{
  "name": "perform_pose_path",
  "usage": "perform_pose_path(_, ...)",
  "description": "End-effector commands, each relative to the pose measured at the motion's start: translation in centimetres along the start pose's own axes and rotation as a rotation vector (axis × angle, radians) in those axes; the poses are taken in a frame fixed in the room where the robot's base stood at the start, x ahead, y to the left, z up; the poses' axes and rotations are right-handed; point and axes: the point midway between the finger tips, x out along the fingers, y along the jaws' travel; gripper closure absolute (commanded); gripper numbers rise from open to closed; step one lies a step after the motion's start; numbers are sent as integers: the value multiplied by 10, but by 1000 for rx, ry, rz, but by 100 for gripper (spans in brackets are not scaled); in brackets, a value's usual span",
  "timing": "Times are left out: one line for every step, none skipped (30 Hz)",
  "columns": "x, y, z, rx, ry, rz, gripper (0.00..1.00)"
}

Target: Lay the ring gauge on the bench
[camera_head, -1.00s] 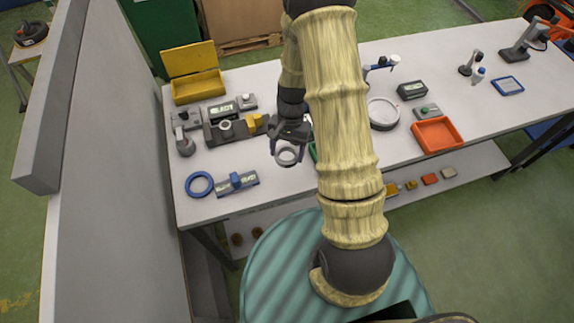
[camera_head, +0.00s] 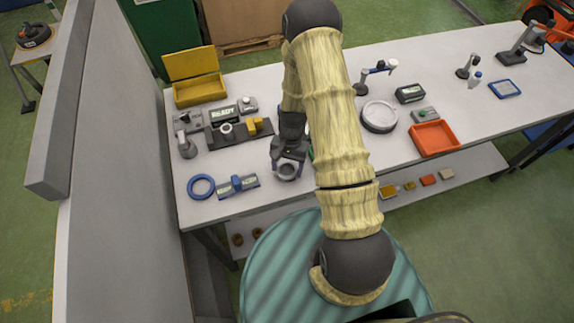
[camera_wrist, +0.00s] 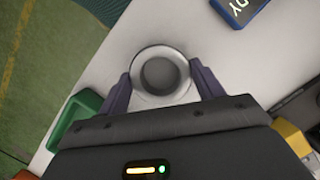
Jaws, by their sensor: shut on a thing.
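The ring gauge, a grey metal ring (camera_head: 288,171), is held between the fingers of my gripper (camera_head: 288,162) near the front edge of the bench (camera_head: 230,168). In the wrist view the ring (camera_wrist: 160,54) sits flat-on between the two dark purple fingers of my gripper (camera_wrist: 160,80), with its hole facing the camera. The bench top (camera_wrist: 215,55) shows beneath it. Whether the ring touches the bench or hangs just above it, I cannot tell.
A blue ring (camera_head: 201,186) and a grey-blue gauge block (camera_head: 238,186) lie left of my gripper. A dark fixture (camera_head: 240,136) stands behind left. A green tray (camera_wrist: 75,118) is close beside the gripper. An orange tray (camera_head: 435,138) and a round dish (camera_head: 380,117) lie to the right.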

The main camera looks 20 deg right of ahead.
Motion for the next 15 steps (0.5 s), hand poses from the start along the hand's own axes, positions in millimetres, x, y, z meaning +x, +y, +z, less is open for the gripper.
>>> perform_pose_path(3, -1, 0, -2, -2, 1, 62)
perform_pose_path(4, -1, 0, -2, -1, 0, 62)
perform_pose_path(5, -1, -1, -2, 0, 0, 62)
perform_pose_path(5, -2, -1, -3, 1, 0, 62)
perform_pose_path(5, -2, -1, -3, 1, 0, 62)
perform_pose_path(5, -2, -1, -3, 1, 0, 62)
perform_pose_path(6, -2, -1, -3, 1, 0, 62)
perform_pose_path(6, -1, -1, -3, 1, 0, 62)
perform_pose_path(5, -1, -1, -3, 1, 0, 62)
perform_pose_path(6, -1, -1, -3, 1, 0, 62)
perform_pose_path(7, -1, -1, -2, 1, 0, 62)
perform_pose_path(8, -1, -2, -2, 1, 0, 62)
perform_pose_path(9, -1, -2, -2, 1, 0, 62)
perform_pose_path(10, -1, -2, -2, 1, 0, 62)
perform_pose_path(8, -1, -2, -2, 1, 0, 26)
